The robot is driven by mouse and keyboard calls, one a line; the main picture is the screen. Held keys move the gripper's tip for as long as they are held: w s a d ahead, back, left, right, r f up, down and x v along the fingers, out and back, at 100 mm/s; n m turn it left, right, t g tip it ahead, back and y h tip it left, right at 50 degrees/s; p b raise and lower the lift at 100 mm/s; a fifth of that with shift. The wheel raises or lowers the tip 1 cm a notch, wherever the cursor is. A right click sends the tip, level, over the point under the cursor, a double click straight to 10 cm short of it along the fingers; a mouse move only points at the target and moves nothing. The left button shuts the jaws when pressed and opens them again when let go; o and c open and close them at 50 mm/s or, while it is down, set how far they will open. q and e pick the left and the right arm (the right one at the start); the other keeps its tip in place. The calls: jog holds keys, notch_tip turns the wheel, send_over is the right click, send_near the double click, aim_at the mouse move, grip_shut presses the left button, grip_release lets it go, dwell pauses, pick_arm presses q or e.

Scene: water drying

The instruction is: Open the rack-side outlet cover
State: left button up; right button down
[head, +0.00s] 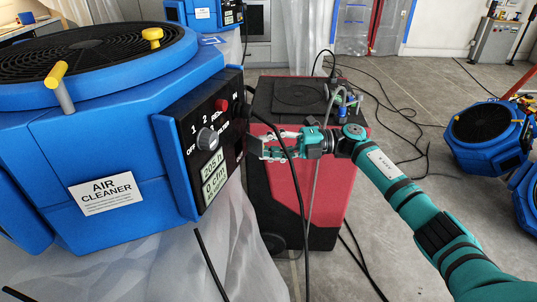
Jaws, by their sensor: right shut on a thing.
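The blue air cleaner (105,155) fills the left of the head view, with a black control panel (180,141) on its right side. The panel carries a grey knob (207,138), a red button (222,104) and a display (214,178). My right gripper (254,145) reaches in from the right to the panel's right edge. It is shut on a small part there, apparently the outlet cover; the fingers and the steep angle hide most of it. I cannot tell how far the cover stands open. My left gripper is not in view.
A red and black machine (325,200) stands behind my right gripper. A black cable (298,185) hangs close by the fingers. More cables lie on the grey floor (440,90). Another blue unit (487,135) stands at the right. Plastic sheeting (130,265) lies beneath the air cleaner.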

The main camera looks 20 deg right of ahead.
jog(key=shift+r, duration=0.2)
jog(key=c, duration=1.2)
grip_release()
jog(key=shift+f, duration=0.1)
jog(key=v, duration=1.2)
